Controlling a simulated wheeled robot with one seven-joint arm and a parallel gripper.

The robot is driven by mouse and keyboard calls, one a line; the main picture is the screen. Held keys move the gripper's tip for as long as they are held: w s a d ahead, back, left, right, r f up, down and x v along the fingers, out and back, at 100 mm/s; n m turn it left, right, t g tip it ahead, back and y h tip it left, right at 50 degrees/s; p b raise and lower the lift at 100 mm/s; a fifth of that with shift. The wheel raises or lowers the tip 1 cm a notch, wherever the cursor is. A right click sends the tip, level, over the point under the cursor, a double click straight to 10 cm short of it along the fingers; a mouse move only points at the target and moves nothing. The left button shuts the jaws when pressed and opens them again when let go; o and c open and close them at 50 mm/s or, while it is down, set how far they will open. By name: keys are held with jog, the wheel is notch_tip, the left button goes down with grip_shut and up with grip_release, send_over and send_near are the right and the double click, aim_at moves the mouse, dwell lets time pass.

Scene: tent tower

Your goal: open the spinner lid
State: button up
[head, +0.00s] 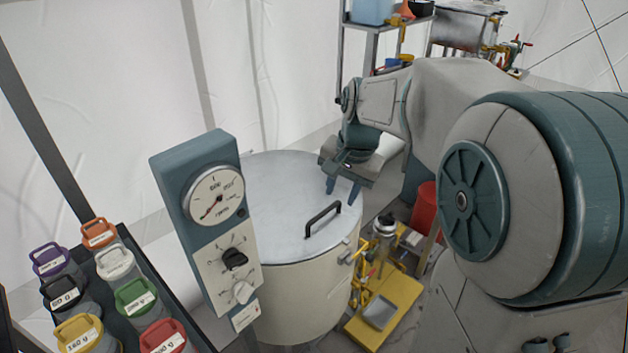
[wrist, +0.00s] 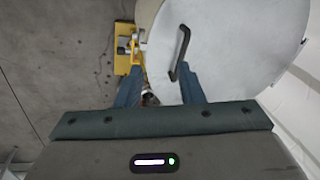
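The spinner is a large cream drum (head: 300,290) with a flat grey metal lid (head: 285,195) that lies closed on top. A black bar handle (head: 323,219) stands on the lid near its front right edge. In the wrist view the lid (wrist: 235,45) fills the upper right and the handle (wrist: 181,53) shows just beyond my fingertips. My gripper (head: 342,190) is over the lid's right rear edge, behind the handle and apart from it. Its two blue fingers are spread with nothing between them in the wrist view (wrist: 160,85). A latch (head: 347,257) sits on the drum's front right rim.
A blue control panel (head: 207,235) with a gauge and knobs stands left of the drum. A dark rack (head: 125,265) of coloured-lid jars is at lower left. A yellow stand (head: 387,310) is right of the drum. Shelves (head: 372,26) and a red bin (head: 425,208) are behind.

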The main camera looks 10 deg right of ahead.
jog(key=w+m, duration=0.3)
jog(key=w, duration=0.4)
jog(key=p, duration=0.1)
send_near(325, 211)
jog(key=x, duration=0.8)
jog(key=shift+a, duration=0.1)
grip_shut()
